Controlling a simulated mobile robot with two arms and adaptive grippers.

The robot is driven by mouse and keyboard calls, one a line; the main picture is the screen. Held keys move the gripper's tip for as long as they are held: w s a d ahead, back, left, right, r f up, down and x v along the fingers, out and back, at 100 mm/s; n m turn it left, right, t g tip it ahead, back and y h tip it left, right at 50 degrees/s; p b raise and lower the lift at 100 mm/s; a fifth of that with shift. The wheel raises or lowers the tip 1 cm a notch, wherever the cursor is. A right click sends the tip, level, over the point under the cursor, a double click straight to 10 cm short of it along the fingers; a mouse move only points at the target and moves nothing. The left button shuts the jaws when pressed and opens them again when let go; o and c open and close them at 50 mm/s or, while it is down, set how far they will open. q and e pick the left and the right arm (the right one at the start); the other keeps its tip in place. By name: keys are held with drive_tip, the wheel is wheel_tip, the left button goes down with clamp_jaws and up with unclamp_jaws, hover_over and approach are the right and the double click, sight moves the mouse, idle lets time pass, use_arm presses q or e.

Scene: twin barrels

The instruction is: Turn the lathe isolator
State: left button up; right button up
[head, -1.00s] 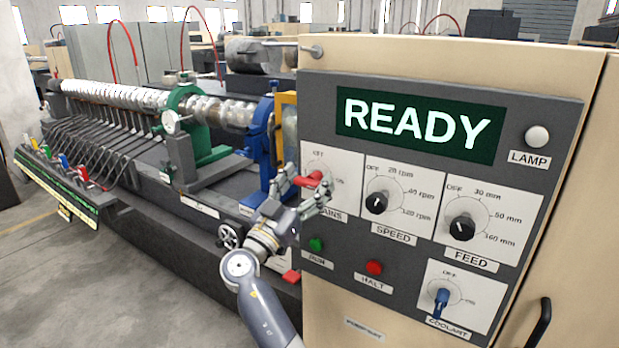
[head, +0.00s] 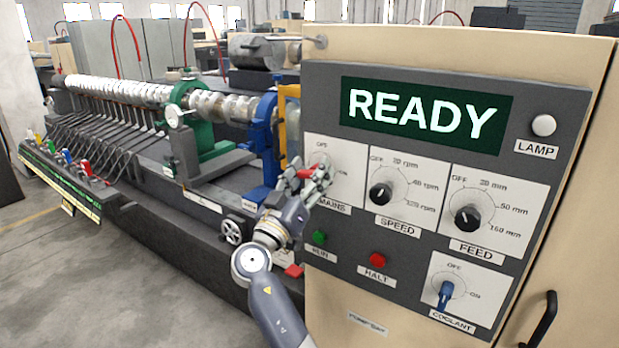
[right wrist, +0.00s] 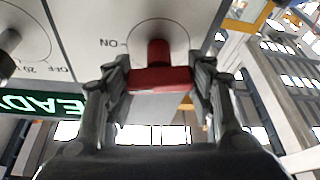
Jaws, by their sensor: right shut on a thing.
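The isolator is the red handle (head: 304,173) on the white plate labelled MAINS, with OFF and ON marks, at the left of the control panel. My right gripper (head: 313,184) is at this handle and partly covers it in the head view. In the right wrist view, the red handle (right wrist: 160,78) lies crosswise between the two fingers of my right gripper (right wrist: 160,88), which are shut on its ends. The ON mark is left of it there. Which mark the handle points to I cannot tell. My left gripper is not in view.
The panel has a SPEED knob (head: 381,193), a FEED knob (head: 467,218), a green RUN button (head: 319,238), a red HALT button (head: 378,259) and a blue COOLANT handle (head: 445,294). The display (head: 424,115) reads READY. The lathe (head: 230,160) stands behind my right arm.

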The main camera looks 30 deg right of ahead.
drive_tip(key=n+t+y, duration=0.1)
drive_tip(key=n, duration=0.1)
drive_tip(key=shift+r+n, duration=0.1)
drive_tip(key=shift+n, duration=0.2)
drive_tip(key=n, duration=0.2)
drive_tip(key=n+t+y+p, duration=0.1)
drive_tip(key=shift+r+n, duration=0.2)
drive_tip(key=shift+n, duration=0.2)
drive_tip(key=n+y+p, duration=0.2)
drive_tip(key=n+p, duration=0.2)
drive_tip(key=n+y+p, duration=0.1)
drive_tip(key=n+p, duration=0.3)
drive_tip(key=p, duration=0.1)
drive_tip(key=shift+w+r+n+t+y, duration=0.1)
drive_tip(key=shift+n+t+y, duration=0.2)
drive_tip(key=shift+t+y, duration=0.1)
drive_tip(key=shift+n+y+p, duration=0.4)
drive_tip(key=shift+n+p, duration=0.4)
drive_tip(key=shift+p, duration=0.1)
drive_tip(key=shift+f+n+g+p, duration=0.35)
drive_tip(key=shift+n+p, duration=0.2)
drive_tip(key=shift+n, duration=0.45)
